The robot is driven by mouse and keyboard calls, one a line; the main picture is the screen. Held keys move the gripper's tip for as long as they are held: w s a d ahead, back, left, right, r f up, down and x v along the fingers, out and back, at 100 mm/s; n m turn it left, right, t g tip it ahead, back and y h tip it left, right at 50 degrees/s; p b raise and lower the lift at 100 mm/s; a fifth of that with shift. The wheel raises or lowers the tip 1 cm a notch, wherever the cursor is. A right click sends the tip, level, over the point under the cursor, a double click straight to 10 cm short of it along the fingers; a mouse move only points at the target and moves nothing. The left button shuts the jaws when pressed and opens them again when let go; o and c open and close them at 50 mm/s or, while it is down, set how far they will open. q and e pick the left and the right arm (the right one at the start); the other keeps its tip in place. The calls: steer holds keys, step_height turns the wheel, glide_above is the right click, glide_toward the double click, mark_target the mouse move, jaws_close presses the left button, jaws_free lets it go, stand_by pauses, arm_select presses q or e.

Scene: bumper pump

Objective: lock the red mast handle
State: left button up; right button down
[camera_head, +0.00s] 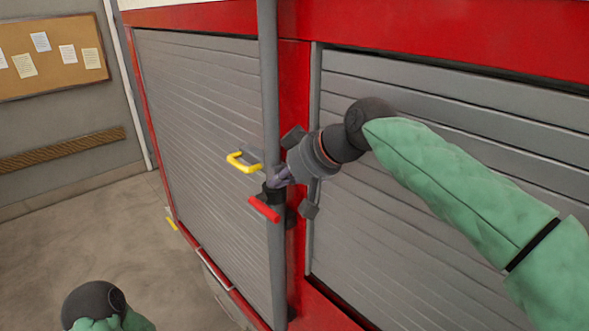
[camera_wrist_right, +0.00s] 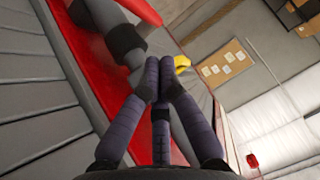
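The red mast handle (camera_head: 264,209) is a short red bar at a black collar (camera_head: 272,193) on the grey upright mast (camera_head: 269,80). It points to the lower right in the head view. In the right wrist view the red handle (camera_wrist_right: 143,10) is at the top edge, partly cut off, beside the black collar (camera_wrist_right: 126,38). My right gripper (camera_head: 279,178) is at the mast just above the handle. In the right wrist view its fingertips (camera_wrist_right: 158,68) are together with nothing seen between them; contact with the mast cannot be told. My left gripper is out of view.
A yellow handle (camera_head: 243,163) sticks out just left of the mast. Grey roller shutters (camera_head: 200,110) in a red vehicle body (camera_head: 450,32) stand close behind. The floor (camera_head: 100,250) at left is clear. A cork board (camera_head: 50,57) hangs on the far wall.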

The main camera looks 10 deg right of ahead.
mark_target(267, 208)
steer(key=f, duration=0.1)
steer(key=a+f, duration=0.1)
steer(key=f, duration=0.2)
steer(key=shift+w+a+f, duration=0.2)
steer(key=shift+w+a, duration=0.1)
steer(key=shift+a, duration=0.05)
steer(key=shift+f, duration=0.4)
steer(key=shift+s+d+f+t+y+b, duration=0.15)
steer(key=shift+f+t+y+b, duration=0.2)
steer(key=shift+b, duration=1.35)
steer(key=shift+s+a+f+t+y+b, duration=0.1)
steer(key=shift+f+t+y+b, duration=0.25)
steer(key=shift+b, duration=1.35)
steer(key=shift+w+a+f+n+t+y+b, duration=0.15)
steer(key=shift+w+a+f+t+y+b, duration=0.95)
steer(key=shift+b, duration=3.8)
steer(key=shift+s+d+f+n+t+y+b, duration=0.1)
steer(key=shift+s+d+f+t+b, duration=0.35)
steer(key=shift+f+b, duration=3.05)
steer(key=shift+w+a+f+n+t+y+b, duration=0.2)
steer(key=shift+w+t+y+b, duration=0.45)
steer(key=shift+b, duration=5.6)
steer(key=shift+f, duration=0.1)
